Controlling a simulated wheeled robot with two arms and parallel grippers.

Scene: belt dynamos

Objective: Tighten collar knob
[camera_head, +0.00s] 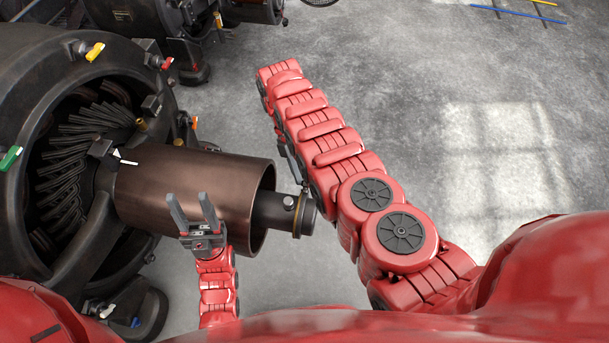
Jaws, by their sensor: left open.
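A dark shaft (269,213) sticks out of the right end of a brown metal drum (185,190). A thin brass-coloured collar (298,216) rings the shaft near its tip. A small pale round knob (289,202) sits on top of the shaft beside the collar. My left gripper (194,208) is open and empty, its two fingers pointing up in front of the drum, left of the knob. My right arm stretches from the lower right to the upper middle. A dark part (286,150), perhaps of my right gripper, shows at the arm's left edge above the knob; the arm hides the rest.
The drum runs into a large black ring housing (60,75) at the left. Yellow (95,52), red (167,63) and green (10,158) levers sit on its rim. Another dark machine (190,30) stands behind. Grey floor (480,150) is open at the right.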

